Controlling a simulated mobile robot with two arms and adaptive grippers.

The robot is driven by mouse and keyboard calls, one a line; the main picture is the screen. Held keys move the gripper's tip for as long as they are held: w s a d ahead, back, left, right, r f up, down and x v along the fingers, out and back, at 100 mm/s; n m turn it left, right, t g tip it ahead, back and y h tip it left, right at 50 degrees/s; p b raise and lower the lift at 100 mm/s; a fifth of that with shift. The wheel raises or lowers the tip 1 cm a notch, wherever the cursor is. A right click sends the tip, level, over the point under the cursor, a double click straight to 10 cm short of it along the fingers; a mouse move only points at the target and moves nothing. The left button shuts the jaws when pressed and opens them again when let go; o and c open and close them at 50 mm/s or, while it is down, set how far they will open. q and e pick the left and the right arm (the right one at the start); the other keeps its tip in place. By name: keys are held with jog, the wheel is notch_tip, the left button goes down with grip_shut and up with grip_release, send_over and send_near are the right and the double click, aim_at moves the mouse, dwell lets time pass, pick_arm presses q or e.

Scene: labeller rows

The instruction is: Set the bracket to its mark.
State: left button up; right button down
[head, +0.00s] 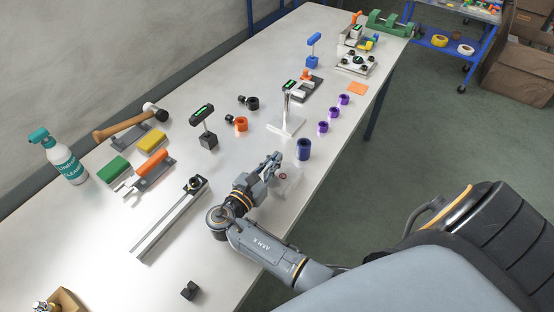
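No part is plainly labelled as the bracket, and I cannot make out its mark. A long grey rail (165,222) lies on the table, with a dark round fitting (193,184) at its far end. My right gripper (276,161) is low over the table, to the right of the rail and in front of the stand. Whether its fingers are open is too small to tell. A pale, clear-looking item (287,180) with a red spot is beside it, partly hidden. My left gripper is out of view.
A blue cylinder (303,149) stands close to the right gripper, with several purple rings (323,127) behind it.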

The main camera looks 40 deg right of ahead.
jog(key=shift+d+f, duration=0.1)
jog(key=shift+d, duration=0.15)
jog(key=c, duration=1.4)
grip_release()
jog(key=shift+w+d, duration=0.1)
jog(key=shift+w, duration=0.05)
jog(key=shift+c, duration=0.2)
